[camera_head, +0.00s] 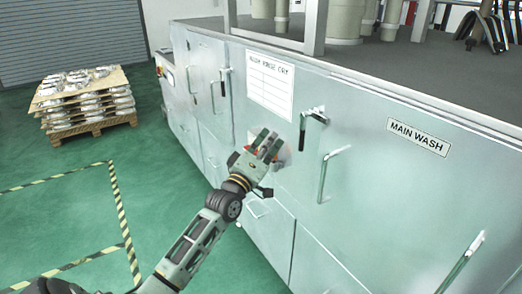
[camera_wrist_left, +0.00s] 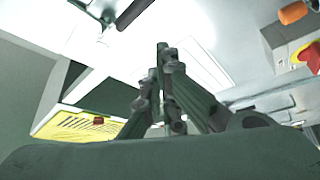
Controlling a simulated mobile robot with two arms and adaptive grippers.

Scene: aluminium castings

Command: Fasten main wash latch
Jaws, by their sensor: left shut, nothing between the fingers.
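The main wash panel (camera_head: 400,185) is a pale grey door with a "MAIN WASH" label (camera_head: 418,137). A latch with a dark lever (camera_head: 303,130) sits at its left edge, the lever hanging down from a metal bracket. A dark bar that looks like this lever (camera_wrist_left: 134,12) also shows at the top of the left wrist view. My left gripper (camera_head: 268,141) is in front of the cabinet, left of and slightly below the latch, and appears apart from it. Its fingers (camera_wrist_left: 163,50) are shut with nothing between them. My right gripper is not in view.
A vertical bar handle (camera_head: 324,175) stands out right of the latch, and another (camera_head: 462,262) is at lower right. A white chart (camera_head: 270,83) is on the panel above my gripper. A pallet of castings (camera_head: 85,100) stands at far left.

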